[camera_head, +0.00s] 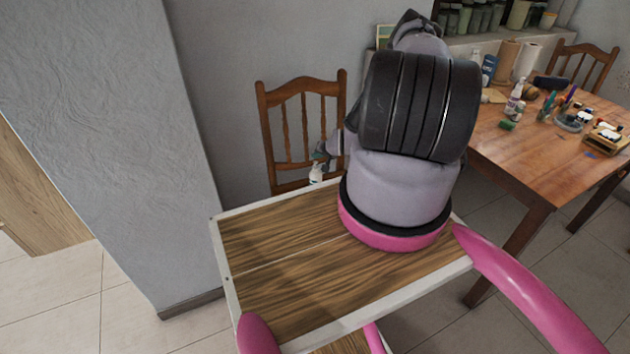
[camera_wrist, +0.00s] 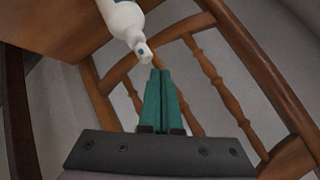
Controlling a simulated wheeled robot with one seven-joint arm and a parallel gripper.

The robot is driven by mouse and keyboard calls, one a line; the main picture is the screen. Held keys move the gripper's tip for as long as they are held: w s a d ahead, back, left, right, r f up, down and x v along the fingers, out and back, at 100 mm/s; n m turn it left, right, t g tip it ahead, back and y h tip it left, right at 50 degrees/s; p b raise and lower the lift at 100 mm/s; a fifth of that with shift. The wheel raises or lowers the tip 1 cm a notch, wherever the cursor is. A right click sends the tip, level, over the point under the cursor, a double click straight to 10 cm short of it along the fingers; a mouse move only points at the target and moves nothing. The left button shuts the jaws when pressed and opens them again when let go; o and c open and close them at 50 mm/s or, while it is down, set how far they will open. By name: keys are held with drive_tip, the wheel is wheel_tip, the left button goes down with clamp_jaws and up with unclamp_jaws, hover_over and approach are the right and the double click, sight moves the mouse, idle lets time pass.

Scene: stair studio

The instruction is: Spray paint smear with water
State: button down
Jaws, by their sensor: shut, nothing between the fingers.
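A white bottle (camera_wrist: 124,22) with a narrow nozzle and a small teal spot shows at the top of the wrist view. In the head view a small white bottle (camera_head: 316,173) shows just below my gripper (camera_head: 321,153), in front of the chair. My gripper's green fingers (camera_wrist: 160,72) are shut with nothing between them. Their tips point at the chair, close to the nozzle; I cannot tell whether they touch it. A white spray-type bottle (camera_head: 516,98) stands on the table at right. A small blue mark (camera_head: 590,156) lies near that table's front right edge.
The wooden chair (camera_head: 302,125) stands against the grey wall, behind my tray. The wooden table (camera_head: 535,155) at right holds jars, brushes, a green sponge (camera_head: 507,125) and a wooden box (camera_head: 606,138). A wall corner (camera_head: 165,150) stands at left. Tiled floor is free at lower left.

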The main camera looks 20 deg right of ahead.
sight(317, 169)
wheel_tip(317, 169, up, 6)
idle(0.8)
drive_tip(key=shift+r, duration=0.1)
idle(0.6)
